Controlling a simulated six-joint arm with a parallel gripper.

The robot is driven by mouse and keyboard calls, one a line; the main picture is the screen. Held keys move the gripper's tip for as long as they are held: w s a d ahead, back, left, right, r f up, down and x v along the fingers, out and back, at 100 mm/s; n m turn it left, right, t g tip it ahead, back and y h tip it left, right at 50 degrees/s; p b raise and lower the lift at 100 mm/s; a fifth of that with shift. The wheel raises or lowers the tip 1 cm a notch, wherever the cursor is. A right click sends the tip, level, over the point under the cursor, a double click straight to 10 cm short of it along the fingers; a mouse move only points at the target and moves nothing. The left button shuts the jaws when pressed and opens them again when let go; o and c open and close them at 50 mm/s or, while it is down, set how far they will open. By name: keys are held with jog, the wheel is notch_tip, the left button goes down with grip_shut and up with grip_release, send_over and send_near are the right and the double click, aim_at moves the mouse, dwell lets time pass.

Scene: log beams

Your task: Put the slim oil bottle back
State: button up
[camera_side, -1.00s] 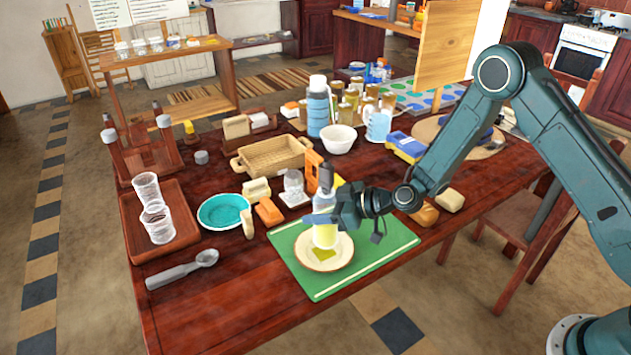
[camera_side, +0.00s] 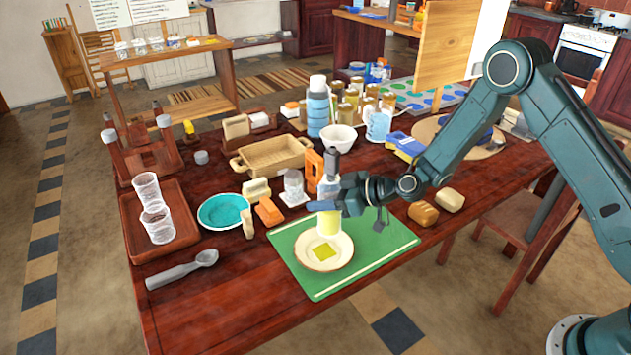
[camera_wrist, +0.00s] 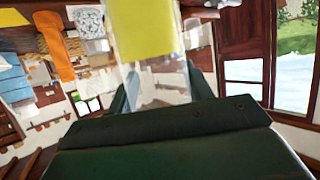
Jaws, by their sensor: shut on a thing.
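The slim oil bottle (camera_side: 329,223) is clear with yellow oil inside and a dark cap. My gripper (camera_side: 328,207) is shut around its middle and holds it upright above the plate (camera_side: 309,261). The plate is cream with a yellow patch and lies on the green mat (camera_side: 383,250). In the wrist view the bottle (camera_wrist: 150,30) fills the top middle, its yellow oil close to the camera, between my fingers. The fingers hide part of the bottle in the side view.
Behind the bottle stand an orange block (camera_side: 314,170) and a clear glass (camera_side: 293,184). A teal bowl (camera_side: 223,211) lies to the left, bread pieces (camera_side: 423,213) to the right. A wicker basket (camera_side: 272,158) and a white bowl (camera_side: 338,138) are farther back. The mat's right part is clear.

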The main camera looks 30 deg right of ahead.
jog(key=w+d+r+m+t+h, duration=0.1)
jog(key=w+d+r+m+h, duration=0.3)
jog(key=d, duration=0.6)
jog(key=w+d+r+n+t+y, duration=0.1)
jog(key=d+r, duration=0.5)
jog(key=d, duration=0.3)
jog(key=w+d+r+m+t+h, duration=0.1)
jog(key=w+d+r+m+h, duration=0.3)
jog(key=d, duration=0.6)
notch_tip(320, 180, down, 16)
jog(key=s+n+y, duration=0.1)
jog(key=n+y, duration=0.1)
jog(key=shift+s+a+r, duration=0.15)
jog(key=shift+s+a, duration=0.05)
jog(key=shift+a, duration=0.1)
jog(key=shift+f, duration=1.95)
jog(key=o, duration=1.1)
jog(key=shift+f, duration=0.15)
jog(key=shift+c, duration=0.2)
jog(key=shift+s, duration=0.1)
